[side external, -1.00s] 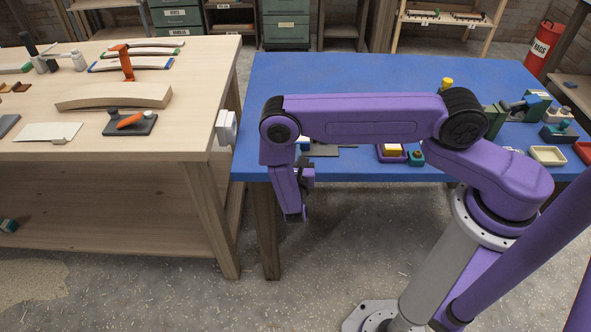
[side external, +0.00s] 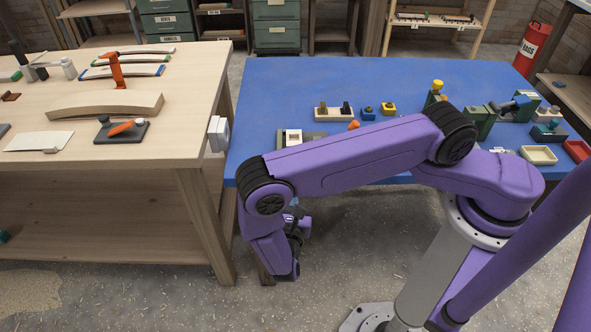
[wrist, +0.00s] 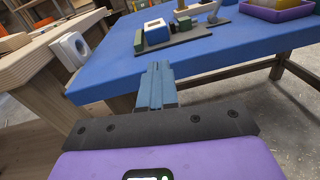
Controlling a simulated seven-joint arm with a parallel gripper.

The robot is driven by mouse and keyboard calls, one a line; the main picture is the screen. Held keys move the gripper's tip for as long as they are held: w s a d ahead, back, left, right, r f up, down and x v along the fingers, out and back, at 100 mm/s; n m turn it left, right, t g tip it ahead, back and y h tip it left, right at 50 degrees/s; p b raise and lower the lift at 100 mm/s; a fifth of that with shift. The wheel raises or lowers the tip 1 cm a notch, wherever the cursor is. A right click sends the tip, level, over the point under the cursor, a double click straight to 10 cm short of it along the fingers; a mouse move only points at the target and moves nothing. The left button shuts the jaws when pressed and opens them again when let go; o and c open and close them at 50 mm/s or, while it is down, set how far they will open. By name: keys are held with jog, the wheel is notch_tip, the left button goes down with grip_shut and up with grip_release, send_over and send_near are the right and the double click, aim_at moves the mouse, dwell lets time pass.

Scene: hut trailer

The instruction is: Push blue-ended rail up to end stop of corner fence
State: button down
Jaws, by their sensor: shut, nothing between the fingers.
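Several curved rails lie at the back of the pale wooden bench at left. In the side view my gripper (side external: 298,225) hangs low at that edge, partly hidden by my wrist.
The blue table (side external: 290,85) carries a dark plate (wrist: 200,40) with a white block and small blocks, also a purple tray (wrist: 273,10). A white box (side external: 218,133) is fixed to the wooden bench's side. An orange clamp (side external: 117,70) stands near the rails.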

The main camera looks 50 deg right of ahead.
aim_at(294, 141)
jog(key=s+d+r+m+g+y, duration=0.1)
jog(key=s+d+m+g+y, duration=0.2)
jog(key=m+g, duration=0.8)
jog(key=s+d+r+m+g+y, duration=0.15)
jog(key=d+m+g, duration=0.4)
jog(key=m, duration=0.85)
jog(key=w+d+r+m+t+y, duration=0.4)
jog(key=w+d+r+m+y, duration=0.15)
jog(key=m, duration=1.15)
jog(key=w+d+r+m+t+y, duration=0.4)
jog(key=d+r+m, duration=0.15)
jog(key=m, duration=1.15)
jog(key=x, duration=1)
jog(key=shift+w+f, duration=0.15)
jog(key=shift+w+a, duration=0.2)
jog(key=shift+w, duration=0.7)
jog(key=shift+w+a, duration=0.2)
jog(key=shift+w, duration=0.7)
